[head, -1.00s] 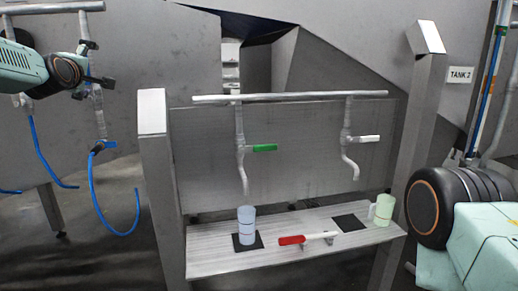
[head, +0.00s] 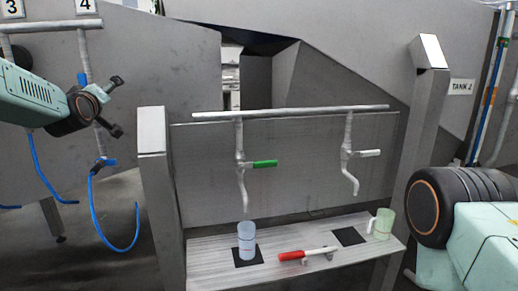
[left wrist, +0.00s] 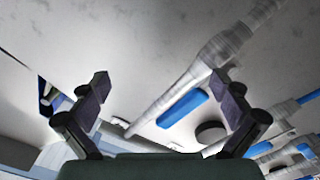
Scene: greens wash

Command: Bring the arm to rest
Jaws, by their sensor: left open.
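My left gripper (head: 117,105) is at the upper left of the head view, with its fingers spread and nothing between them. In the left wrist view my left gripper (left wrist: 160,85) also shows two parted, empty fingers. Beyond them are a blurred pale pipe and a blue valve handle (left wrist: 183,107). In the head view the left gripper is in front of a hanging pipe and apart from the shelf. Part of my right arm fills the right edge, but its gripper is not in view.
A shelf (head: 215,273) holds a bluish cup (head: 247,240) on a dark pad under the green-handled tap (head: 264,164), a red-handled tool (head: 292,256) and a pale green mug (head: 382,224). A white-handled tap (head: 369,153) hangs at right. A blue hose (head: 112,247) hangs at left.

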